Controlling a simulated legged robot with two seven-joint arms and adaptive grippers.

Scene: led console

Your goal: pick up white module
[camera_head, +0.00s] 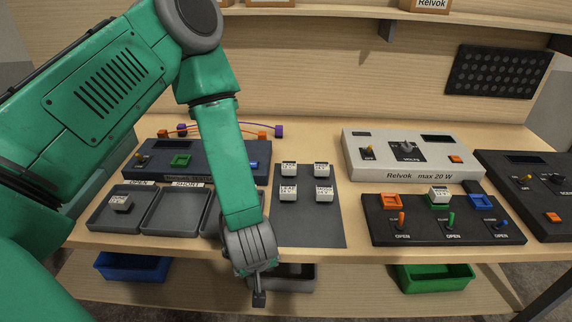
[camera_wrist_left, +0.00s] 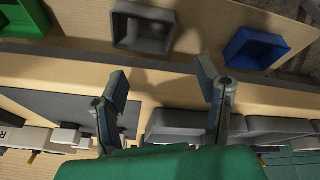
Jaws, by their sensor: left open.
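Several small white modules with printed labels are in the head view. Some stand on the dark mat (camera_head: 307,225), among them a front-left module (camera_head: 288,193) and a front-right module (camera_head: 324,194). Another white module (camera_head: 121,204) lies in the left tray, and one module (camera_head: 439,194) sits on the dark switch console. My left gripper (camera_head: 259,297) hangs at the table's front edge, left of the mat and apart from the modules. The left wrist view shows its two fingers (camera_wrist_left: 163,78) spread with nothing between them. My right gripper is out of view.
A grey Relvok box (camera_head: 410,173) stands behind the switch console (camera_head: 385,232). Dark trays (camera_head: 170,228) sit left of the mat, partly hidden by my arm. Blue (camera_head: 133,267), grey (camera_wrist_left: 143,29) and green (camera_head: 435,277) bins are below the tabletop.

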